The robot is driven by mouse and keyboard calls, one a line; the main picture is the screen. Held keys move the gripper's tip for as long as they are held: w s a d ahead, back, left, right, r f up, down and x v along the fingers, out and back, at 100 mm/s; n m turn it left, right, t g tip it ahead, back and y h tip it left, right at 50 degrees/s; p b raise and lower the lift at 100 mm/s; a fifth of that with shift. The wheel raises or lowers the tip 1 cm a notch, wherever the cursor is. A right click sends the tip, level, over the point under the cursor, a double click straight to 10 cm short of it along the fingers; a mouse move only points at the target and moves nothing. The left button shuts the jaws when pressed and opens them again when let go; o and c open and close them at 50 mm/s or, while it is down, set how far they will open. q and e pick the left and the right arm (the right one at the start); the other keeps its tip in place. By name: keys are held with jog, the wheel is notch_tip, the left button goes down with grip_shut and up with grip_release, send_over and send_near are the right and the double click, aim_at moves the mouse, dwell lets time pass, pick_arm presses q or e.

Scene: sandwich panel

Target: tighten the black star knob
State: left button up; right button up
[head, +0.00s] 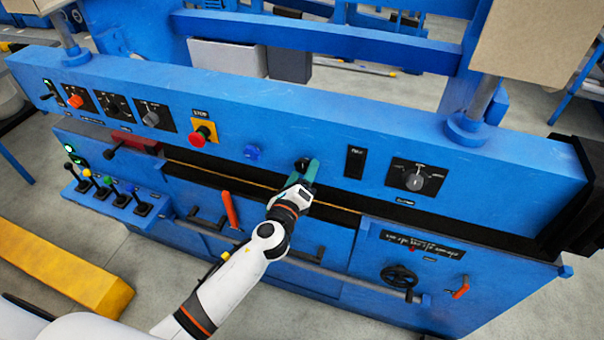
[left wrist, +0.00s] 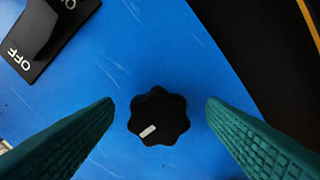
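The black star knob (left wrist: 158,116) sits on the blue panel face, with a short white mark near its lower left edge in the left wrist view. In the head view the knob (head: 302,164) is small and partly hidden by my left gripper (head: 303,176). My left gripper has teal ribbed fingers, which also show in the left wrist view (left wrist: 160,122). They are open, one on each side of the knob, with blue panel visible between each finger and the knob. My right gripper is not in view.
A black ON/OFF switch (left wrist: 45,35) lies near the knob; it also shows in the head view (head: 355,162). A blue knob (head: 253,152), a red stop button (head: 202,133) and a grey rotary dial (head: 414,180) are on the same panel. A dark slot runs below.

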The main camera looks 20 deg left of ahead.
pick_arm(q)
jog(key=s+b, duration=0.2)
jog(key=s, duration=1)
jog(key=shift+a, duration=0.25)
